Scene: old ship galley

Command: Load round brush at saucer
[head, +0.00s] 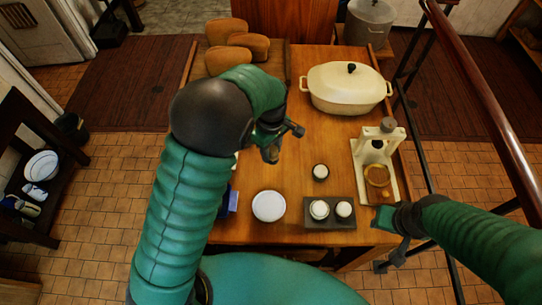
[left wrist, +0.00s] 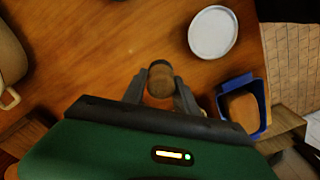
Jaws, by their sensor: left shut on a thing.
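My left gripper (head: 272,138) is shut on the round brush and holds it over the table, behind the saucer. In the left wrist view the brush's brown round end (left wrist: 160,80) shows between the two fingers (left wrist: 159,92); the rest of it is hidden. The white saucer (head: 269,206) lies flat and empty near the table's front edge. It also shows in the left wrist view (left wrist: 213,33), apart from the brush. My right gripper (head: 393,232) is at the table's front right corner; its finger opening is unclear.
A dark tray (head: 331,224) with two white cups stands right of the saucer, a third cup (head: 320,172) behind it. A blue holder (left wrist: 262,92) with a brown block is left of the saucer. A cream casserole (head: 346,90), bread loaves (head: 228,60) and a cream appliance (head: 362,146) stand around.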

